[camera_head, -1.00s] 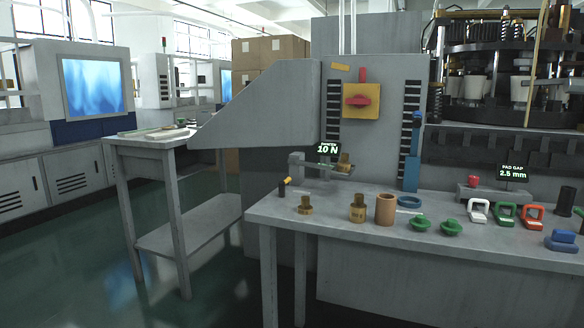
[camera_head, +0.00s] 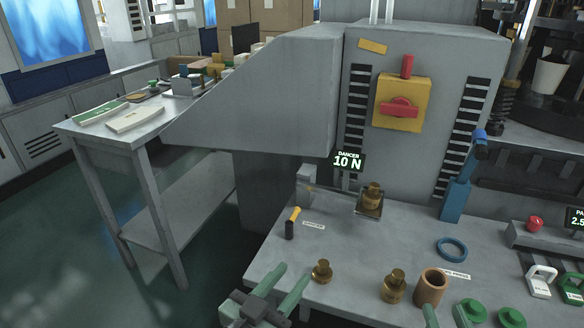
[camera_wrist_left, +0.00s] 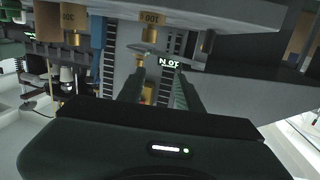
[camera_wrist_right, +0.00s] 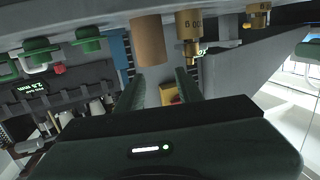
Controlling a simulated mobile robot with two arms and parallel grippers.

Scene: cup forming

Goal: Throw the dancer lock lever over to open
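The small lever (camera_head: 292,222), with a black lower part and a yellow tip leaning right, stands at the table's left end beside a label, left of the dancer arm with its brass weight (camera_head: 371,196). I take it for the dancer lock lever. My left gripper (camera_head: 293,273) is open and empty at the table's front edge, below and apart from the lever. Its spread fingers show in the left wrist view (camera_wrist_left: 157,80). My right gripper barely shows at the bottom edge; in the right wrist view its fingers (camera_wrist_right: 158,88) are apart, with nothing visibly held.
Loose brass weights (camera_head: 321,271) (camera_head: 393,286), a brown cylinder (camera_head: 430,288) and green knobs (camera_head: 470,312) line the front of the table. A blue ring (camera_head: 451,249) lies behind. A display reads 10 N (camera_head: 348,161). A red switch on a yellow plate (camera_head: 402,103) is on the cabinet.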

